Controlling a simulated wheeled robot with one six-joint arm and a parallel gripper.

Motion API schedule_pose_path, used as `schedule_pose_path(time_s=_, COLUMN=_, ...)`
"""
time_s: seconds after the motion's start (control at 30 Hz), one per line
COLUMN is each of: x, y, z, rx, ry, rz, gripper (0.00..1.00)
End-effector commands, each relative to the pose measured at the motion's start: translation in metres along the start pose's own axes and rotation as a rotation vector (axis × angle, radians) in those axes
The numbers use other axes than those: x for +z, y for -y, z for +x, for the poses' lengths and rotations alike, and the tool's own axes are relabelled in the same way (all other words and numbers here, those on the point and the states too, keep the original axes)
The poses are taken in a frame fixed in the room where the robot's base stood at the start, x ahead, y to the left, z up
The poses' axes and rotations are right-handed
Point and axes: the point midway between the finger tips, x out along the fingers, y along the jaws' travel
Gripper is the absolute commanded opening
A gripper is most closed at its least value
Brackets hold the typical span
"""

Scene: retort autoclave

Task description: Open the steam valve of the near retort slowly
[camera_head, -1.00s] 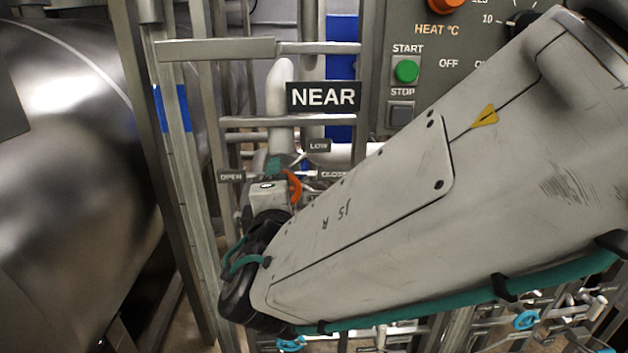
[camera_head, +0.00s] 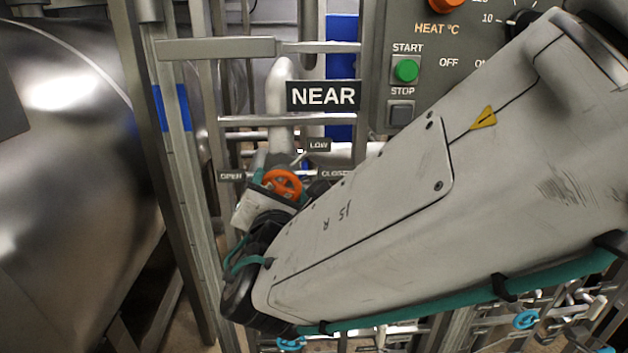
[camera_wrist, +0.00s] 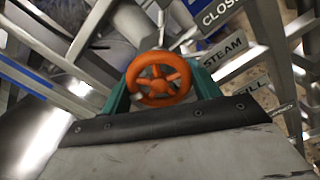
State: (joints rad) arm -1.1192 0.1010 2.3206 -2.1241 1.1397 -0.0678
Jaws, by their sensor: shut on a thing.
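The steam valve has an orange spoked handwheel (camera_head: 283,183), below the NEAR sign and between the OPEN and CLOSED labels. In the wrist view the orange handwheel (camera_wrist: 158,79) sits upright between my gripper's two teal fingers, next to a STEAM label (camera_wrist: 224,49). My gripper (camera_head: 268,182) is shut on the handwheel, at the end of my arm. The arm hides part of the pipework to the right of the wheel. The valve stem behind the wheel is mostly hidden.
The NEAR sign (camera_head: 323,96) hangs on the pipe frame above the valve. A grey control panel (camera_head: 440,85) with a green START button is at upper right. A large steel retort (camera_head: 70,150) fills the left. Several cyan valve handles (camera_head: 526,319) sit low at right.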

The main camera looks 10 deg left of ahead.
Motion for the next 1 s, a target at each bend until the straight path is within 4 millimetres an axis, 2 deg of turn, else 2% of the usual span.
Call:
schedule_pose_path(time_s=0.4, x=-0.0014, y=0.0012, z=-0.0006, rx=0.0, ry=-0.004, rz=-0.234, gripper=0.39)
schedule_pose_path(time_s=1.0, x=-0.0015, y=0.0015, z=-0.0006, rx=0.0, ry=-0.004, rz=-0.285, gripper=0.39)
